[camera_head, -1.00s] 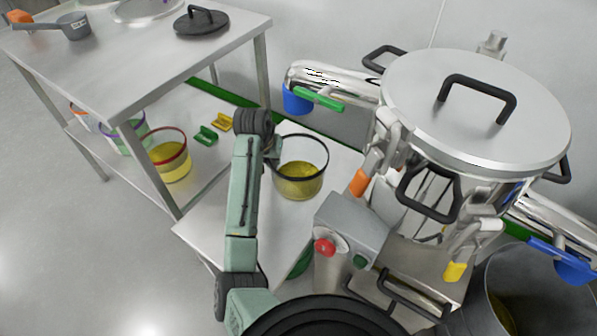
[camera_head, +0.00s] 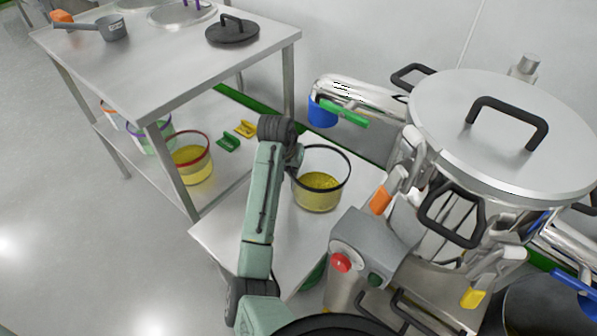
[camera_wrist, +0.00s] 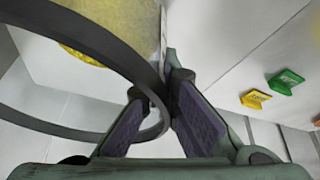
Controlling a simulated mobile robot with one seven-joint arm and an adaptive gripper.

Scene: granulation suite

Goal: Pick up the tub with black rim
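The tub with black rim (camera_head: 318,192) is clear-walled with yellow contents. It stands upright on a pale low table, in the middle of the head view. In the wrist view its black rim (camera_wrist: 118,48) curves large across the left side, with yellow contents behind it. My gripper (camera_wrist: 160,85) is at the tub's left side, with one finger on each side of the rim and wall. Its purple-padded fingers look closed against the rim. In the head view the gripper (camera_head: 295,158) is mostly hidden behind my wrist. I see no clear gap beneath the tub.
A steel vessel (camera_head: 505,135) with clamps and handles stands close on the right. A grey box with a red button (camera_head: 341,262) is near the tub. A steel table (camera_head: 165,62) stands left, with a red-rimmed tub (camera_head: 193,160) on its lower shelf.

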